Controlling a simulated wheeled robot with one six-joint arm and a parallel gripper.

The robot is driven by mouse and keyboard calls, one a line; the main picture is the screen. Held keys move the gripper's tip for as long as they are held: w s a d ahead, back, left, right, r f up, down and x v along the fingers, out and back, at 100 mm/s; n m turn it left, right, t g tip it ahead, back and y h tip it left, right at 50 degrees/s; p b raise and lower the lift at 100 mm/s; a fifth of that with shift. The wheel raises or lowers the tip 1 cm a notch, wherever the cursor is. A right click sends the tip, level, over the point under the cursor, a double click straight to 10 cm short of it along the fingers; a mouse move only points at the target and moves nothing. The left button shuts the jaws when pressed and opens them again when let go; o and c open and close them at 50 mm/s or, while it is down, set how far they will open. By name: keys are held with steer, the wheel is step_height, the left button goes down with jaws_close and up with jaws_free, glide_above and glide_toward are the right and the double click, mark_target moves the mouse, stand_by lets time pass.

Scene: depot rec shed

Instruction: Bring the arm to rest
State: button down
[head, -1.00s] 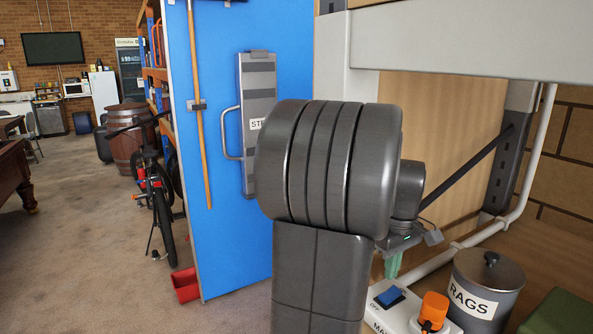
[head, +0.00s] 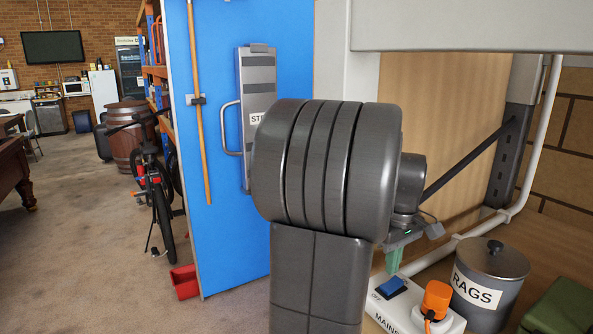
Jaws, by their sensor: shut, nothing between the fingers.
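My arm fills the middle of the head view, with its large grey joint close to the camera. My gripper (head: 393,262) shows only in part behind it, pointing down with pale green fingers. It is shut and empty. It hangs above or just behind a white switch box (head: 405,308) with a blue rocker switch (head: 390,287) and an orange plug (head: 436,298). The arm hides the rest of the gripper, and I cannot tell its exact height over the box.
A grey tin labelled RAGS (head: 488,285) and a green item (head: 562,308) stand right of the switch box. A blue panel (head: 225,230) with a broom handle and grey case stands left.

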step_height(320, 180, up, 5)
steer(key=p, duration=0.3)
steer(key=shift+f, duration=0.2)
